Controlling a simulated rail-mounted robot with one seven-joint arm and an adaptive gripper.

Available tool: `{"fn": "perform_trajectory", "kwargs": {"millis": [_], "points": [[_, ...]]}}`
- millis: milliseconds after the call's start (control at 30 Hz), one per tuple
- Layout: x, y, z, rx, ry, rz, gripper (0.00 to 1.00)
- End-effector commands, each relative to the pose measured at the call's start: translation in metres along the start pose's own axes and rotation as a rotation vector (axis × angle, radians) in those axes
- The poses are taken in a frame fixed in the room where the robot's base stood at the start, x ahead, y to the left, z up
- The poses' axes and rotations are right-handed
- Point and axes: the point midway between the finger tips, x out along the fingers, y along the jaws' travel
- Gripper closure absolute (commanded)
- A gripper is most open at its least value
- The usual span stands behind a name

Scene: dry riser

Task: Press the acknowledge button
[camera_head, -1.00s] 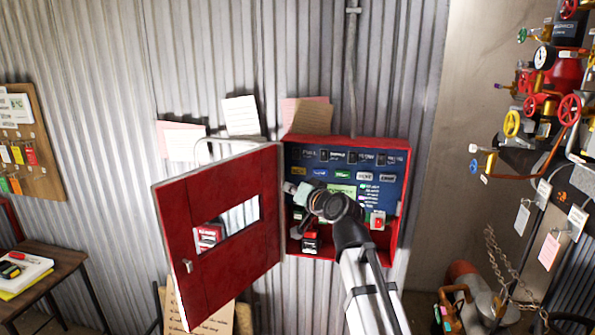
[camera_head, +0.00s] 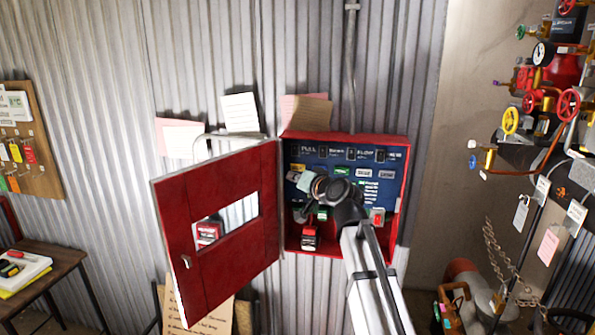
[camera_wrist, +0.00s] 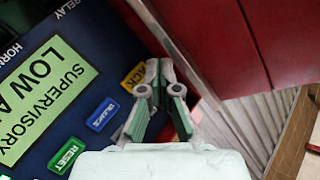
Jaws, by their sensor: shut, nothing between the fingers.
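The yellow acknowledge button, lettered "ACK" (camera_wrist: 133,77), is on the dark blue panel in the wrist view, partly hidden by my gripper. My gripper (camera_wrist: 160,72) is shut and empty, its fingertips just right of the yellow button. I cannot tell whether they touch it. A blue button (camera_wrist: 102,113) and a green reset button (camera_wrist: 66,155) lie lower left of it. A lit green display (camera_wrist: 45,88) reads "SUPERVISORY LOW A", cut off by the frame. In the head view my gripper (camera_head: 302,182) is in front of the left part of the panel.
The red cabinet (camera_head: 406,165) is open, its red door (camera_head: 215,270) swung out to the left, close beside my gripper. Papers (camera_head: 240,113) are on the corrugated wall. Valves and pipes (camera_head: 568,105) stand far right, a small table (camera_head: 55,262) far left.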

Motion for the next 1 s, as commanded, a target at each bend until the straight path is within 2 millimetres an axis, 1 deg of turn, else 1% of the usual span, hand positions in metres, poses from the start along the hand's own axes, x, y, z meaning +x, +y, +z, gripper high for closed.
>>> {"fn": "perform_trajectory", "kwargs": {"millis": [33,100,300,1000], "points": [[0.007,0.005,-0.005,0.000,0.000,0.000,1.00],[0.013,0.010,-0.007,0.000,0.000,0.000,1.00],[0.023,0.017,-0.015,0.000,-0.001,0.001,1.00],[0.023,0.017,-0.017,0.000,0.000,0.000,1.00]]}}
